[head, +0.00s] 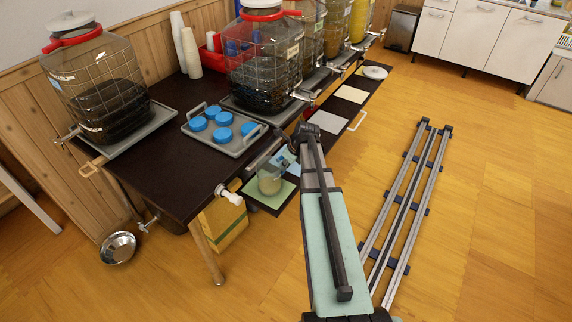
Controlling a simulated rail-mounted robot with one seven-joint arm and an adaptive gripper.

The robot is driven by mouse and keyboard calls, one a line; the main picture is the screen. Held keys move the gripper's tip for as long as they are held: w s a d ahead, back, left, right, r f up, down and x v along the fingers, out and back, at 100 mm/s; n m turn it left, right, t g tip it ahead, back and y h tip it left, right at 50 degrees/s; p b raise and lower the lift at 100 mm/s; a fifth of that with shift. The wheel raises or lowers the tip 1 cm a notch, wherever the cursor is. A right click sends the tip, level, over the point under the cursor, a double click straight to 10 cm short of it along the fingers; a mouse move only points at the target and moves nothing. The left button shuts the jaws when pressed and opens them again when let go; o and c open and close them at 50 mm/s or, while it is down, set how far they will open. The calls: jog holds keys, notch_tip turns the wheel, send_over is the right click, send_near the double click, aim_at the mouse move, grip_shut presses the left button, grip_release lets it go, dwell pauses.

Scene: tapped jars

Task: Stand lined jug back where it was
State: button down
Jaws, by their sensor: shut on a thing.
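A clear jug (269,184) with pale yellowish liquid in its lower part is at the near end of the low dark shelf, over a green square (279,197). My gripper (283,163) is at the jug's upper part, shut on it. The arm and gripper hide part of the jug. I cannot tell whether its base touches the green square or hangs just above it. Any lines on it are too small to make out.
Large tapped jars (95,85) stand along the dark table (165,160). A grey tray (240,148) holds several blue lids. A white-ended tap (229,195) juts out near the jug. Grey (328,122) and cream (350,94) squares lie farther along the shelf.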

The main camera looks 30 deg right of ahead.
jog(key=c, duration=1.1)
grip_release()
jog(key=shift+f, duration=0.1)
jog(key=shift+p+v, duration=2.95)
jog(key=shift+v, duration=1.1)
jog(key=v, duration=1.2)
jog(key=shift+w, duration=0.1)
jog(key=shift+a, duration=0.15)
